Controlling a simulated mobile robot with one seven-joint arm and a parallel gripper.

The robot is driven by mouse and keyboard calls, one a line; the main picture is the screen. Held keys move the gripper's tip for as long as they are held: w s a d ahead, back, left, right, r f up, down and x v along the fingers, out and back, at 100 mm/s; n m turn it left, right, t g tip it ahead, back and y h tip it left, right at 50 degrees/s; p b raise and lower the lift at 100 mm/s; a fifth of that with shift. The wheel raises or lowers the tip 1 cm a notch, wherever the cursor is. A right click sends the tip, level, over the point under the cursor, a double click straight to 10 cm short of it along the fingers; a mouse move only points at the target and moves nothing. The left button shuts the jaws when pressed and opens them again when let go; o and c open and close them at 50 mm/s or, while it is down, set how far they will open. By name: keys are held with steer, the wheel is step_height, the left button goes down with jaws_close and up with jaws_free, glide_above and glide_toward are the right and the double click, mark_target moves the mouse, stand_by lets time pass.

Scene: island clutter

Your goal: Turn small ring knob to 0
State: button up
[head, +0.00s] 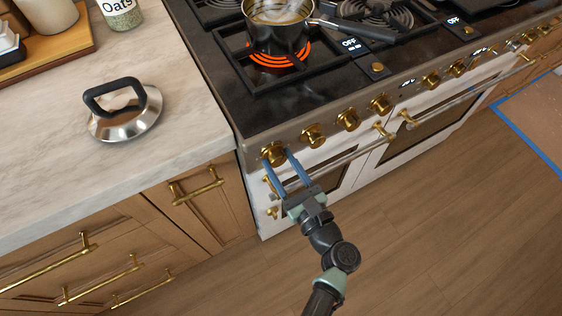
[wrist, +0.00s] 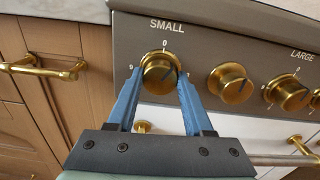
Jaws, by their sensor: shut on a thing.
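The small ring knob (wrist: 158,74) is a round gold knob under the printed word SMALL, with a 0 mark above it, in the wrist view. It also shows at the left end of the stove's front panel in the head view (head: 273,152). My gripper (wrist: 160,84) has its two blue fingers on either side of this knob and is shut on it; it comes from below in the head view (head: 281,158). The knob's pointer looks turned toward the upper right, near the 0, but its exact setting is hard to read.
A pot (head: 277,32) of liquid stands on a glowing red ring (head: 272,60). More gold knobs (head: 348,119) line the panel to the right. A lid (head: 126,122) lies on the counter.

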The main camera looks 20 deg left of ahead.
jaws_close()
steer(key=shift+f+n+b, duration=0.15)
steer(key=shift+n+b, duration=0.65)
steer(key=shift+n, duration=0.5)
steer(key=shift+n+b, duration=0.9)
steer(key=shift+n, duration=0.8)
steer(key=o, duration=0.9)
jaws_free()
steer(key=shift+s+d, duration=0.1)
